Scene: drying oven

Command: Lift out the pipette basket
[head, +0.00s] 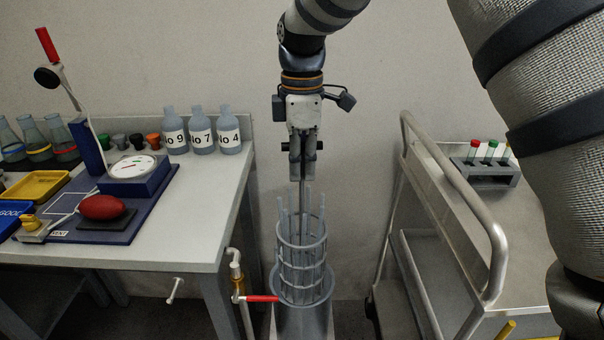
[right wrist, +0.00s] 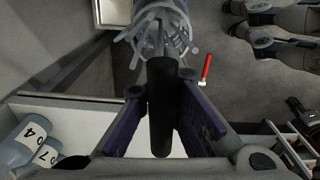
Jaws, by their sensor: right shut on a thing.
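The pipette basket (head: 302,257) is a pale grey wire cage with several glass pipettes sticking up in it. It stands upright, mostly above the rim of a grey cylinder (head: 303,323), with its lower end at the cylinder's mouth. A thin rod rises from the basket to my right gripper (head: 303,172). In the right wrist view, my right gripper is shut on the basket's black handle (right wrist: 162,110), and the basket (right wrist: 160,28) shows beyond it. The basket's bottom is hard to make out. My left gripper is not in view.
A cart (head: 450,215) with a tube rack (head: 486,172) stands at the right. A red-handled tap (head: 258,298) is beside the cylinder. Open space lies between bench and cart.

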